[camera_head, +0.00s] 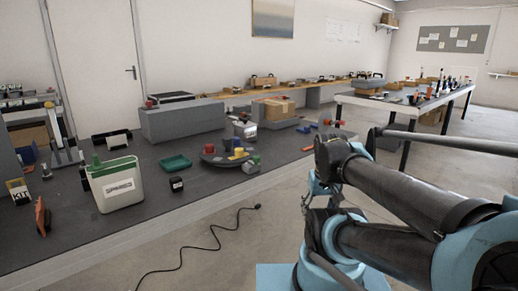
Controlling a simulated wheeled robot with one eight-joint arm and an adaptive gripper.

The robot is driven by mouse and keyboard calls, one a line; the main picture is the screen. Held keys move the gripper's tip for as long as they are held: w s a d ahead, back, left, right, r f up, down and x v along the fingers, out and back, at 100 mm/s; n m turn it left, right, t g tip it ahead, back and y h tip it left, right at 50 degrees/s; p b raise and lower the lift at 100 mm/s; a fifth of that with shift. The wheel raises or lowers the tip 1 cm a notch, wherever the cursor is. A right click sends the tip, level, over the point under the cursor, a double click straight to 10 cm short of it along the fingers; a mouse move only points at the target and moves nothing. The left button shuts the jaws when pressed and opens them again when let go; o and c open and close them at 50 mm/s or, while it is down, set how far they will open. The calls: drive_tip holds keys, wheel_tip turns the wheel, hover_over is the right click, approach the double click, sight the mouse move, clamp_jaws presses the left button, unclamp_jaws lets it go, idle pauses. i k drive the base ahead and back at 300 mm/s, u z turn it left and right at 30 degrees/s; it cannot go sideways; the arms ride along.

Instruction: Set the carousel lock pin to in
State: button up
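A round dark turntable (212,159), which looks like the carousel, sits on the dark workbench near its front edge. Blue, yellow and red pieces stand on it, and a green-and-white item (251,164) is at its right side. I cannot make out the lock pin or its position at this size. My dark and light-blue arm links fill the lower right, over the floor and apart from the bench. I cannot make out my gripper's fingers among them.
A white labelled container (117,186), a green tray (175,163) and a small black box (176,184) stand left of the turntable. Grey blocks (182,121) and a cardboard box (279,108) are behind. A black cable (213,238) lies on the floor before the bench.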

sight(256, 159)
drive_tip(key=z, duration=0.55)
drive_tip(key=k, duration=1.5)
drive_tip(key=u, duration=0.6)
drive_tip(key=i, duration=1)
drive_tip(key=u, duration=0.1)
